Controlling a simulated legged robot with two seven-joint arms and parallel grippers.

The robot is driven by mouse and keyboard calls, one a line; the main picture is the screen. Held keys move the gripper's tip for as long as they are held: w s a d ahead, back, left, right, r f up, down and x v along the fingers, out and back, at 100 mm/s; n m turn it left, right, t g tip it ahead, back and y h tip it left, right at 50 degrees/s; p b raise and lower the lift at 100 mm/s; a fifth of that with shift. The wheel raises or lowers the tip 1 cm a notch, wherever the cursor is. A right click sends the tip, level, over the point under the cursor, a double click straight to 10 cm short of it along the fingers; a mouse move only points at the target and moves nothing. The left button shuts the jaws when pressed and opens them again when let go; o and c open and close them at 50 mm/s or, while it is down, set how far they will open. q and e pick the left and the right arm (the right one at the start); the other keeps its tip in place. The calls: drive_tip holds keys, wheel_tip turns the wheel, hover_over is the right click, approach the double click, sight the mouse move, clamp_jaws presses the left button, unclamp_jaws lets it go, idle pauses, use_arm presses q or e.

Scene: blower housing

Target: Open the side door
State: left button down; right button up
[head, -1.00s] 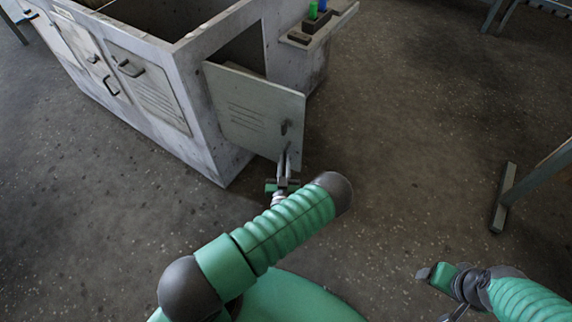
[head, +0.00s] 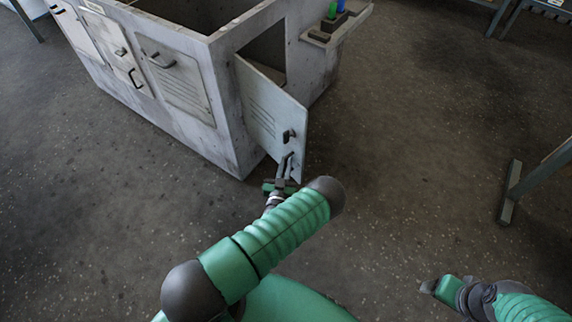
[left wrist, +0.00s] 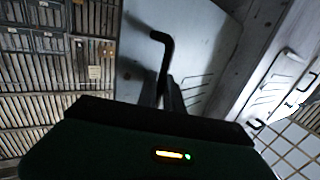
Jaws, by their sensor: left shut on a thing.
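The side door (head: 262,112) is a grey louvred panel on the end of the housing (head: 235,120). It stands partly open, with the dark opening (head: 264,52) showing behind it. Its dark handle (head: 289,135) is near the free edge. My left gripper (head: 285,166) is at the door's lower free edge, shut on the handle. In the left wrist view the bent dark handle (left wrist: 162,45) rises from between the fingers (left wrist: 170,92); the exact contact is hidden. My right gripper (head: 430,287) is low at the right, away from the door; its jaw gap is unclear.
Other handled panels (head: 178,82) line the housing's long side. A small shelf (head: 340,28) with a green and a blue item juts out at the end. A table leg (head: 510,192) stands at the right. The floor between is clear.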

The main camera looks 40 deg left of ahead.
use_arm(q)
drive_tip(key=c, duration=1.5)
unclamp_jaws()
drive_tip(key=shift+a, duration=0.25)
drive_tip(key=shift+d, duration=0.1)
use_arm(e)
drive_tip(key=shift+a, duration=0.3)
use_arm(q)
drive_tip(key=shift+d, duration=0.15)
use_arm(e)
drive_tip(key=shift+d, duration=0.1)
use_arm(q)
drive_tip(key=shift+d, duration=0.1)
use_arm(e)
drive_tip(key=shift+d, duration=0.15)
use_arm(q)
drive_tip(key=shift+s, duration=0.25)
drive_tip(key=p+v, duration=0.4)
drive_tip(key=v, duration=1.2)
drive_tip(key=shift+s+d, duration=0.1)
drive_tip(key=shift+d, duration=0.15)
use_arm(e)
drive_tip(key=v, duration=0.2)
drive_tip(key=w+v, duration=0.1)
drive_tip(key=v, duration=0.1)
drive_tip(key=shift+r, duration=0.15)
